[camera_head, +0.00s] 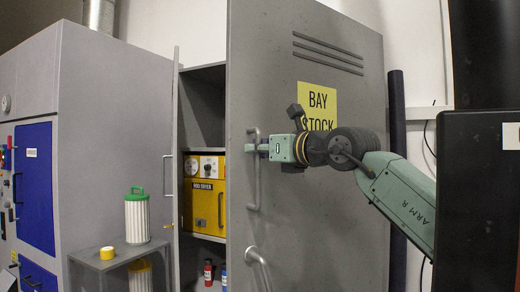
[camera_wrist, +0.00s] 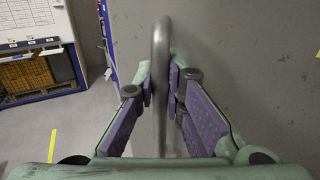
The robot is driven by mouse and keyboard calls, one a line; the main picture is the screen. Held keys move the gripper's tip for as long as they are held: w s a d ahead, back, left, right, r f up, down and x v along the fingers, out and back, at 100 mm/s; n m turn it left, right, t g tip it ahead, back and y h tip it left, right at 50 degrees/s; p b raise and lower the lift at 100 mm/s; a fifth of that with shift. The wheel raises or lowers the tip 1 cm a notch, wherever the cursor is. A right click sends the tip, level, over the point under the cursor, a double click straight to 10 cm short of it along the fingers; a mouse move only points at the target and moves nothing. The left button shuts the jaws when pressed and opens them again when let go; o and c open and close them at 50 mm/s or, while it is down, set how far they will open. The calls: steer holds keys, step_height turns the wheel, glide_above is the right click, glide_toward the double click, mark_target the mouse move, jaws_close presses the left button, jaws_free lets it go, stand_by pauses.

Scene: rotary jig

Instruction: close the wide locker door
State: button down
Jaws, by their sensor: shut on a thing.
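The wide grey locker door (camera_head: 300,220), with vents and a yellow "BAY STOCK" sign (camera_head: 317,100), stands open in the head view. Shelves show inside the locker beside its left edge. My gripper (camera_head: 258,147) is at the upright bar handle (camera_head: 253,190) near that edge. In the wrist view my gripper (camera_wrist: 162,88) has its purple-padded fingers on both sides of the bar handle (camera_wrist: 160,45), shut on it. The fingertips hide part of the bar in the head view.
The locker holds a yellow dryer box (camera_head: 204,206) and small red (camera_head: 208,272) and blue containers. A narrow grey door edge (camera_head: 176,130) stands left of the opening. A small stand (camera_head: 110,258) bears a green-capped filter (camera_head: 137,220) and a yellow roll (camera_head: 107,253).

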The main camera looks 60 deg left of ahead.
steer(key=c, duration=1.7)
jaws_free()
steer(key=shift+o, duration=0.2)
steer(key=d, duration=1.2)
steer(key=shift+w, duration=0.45)
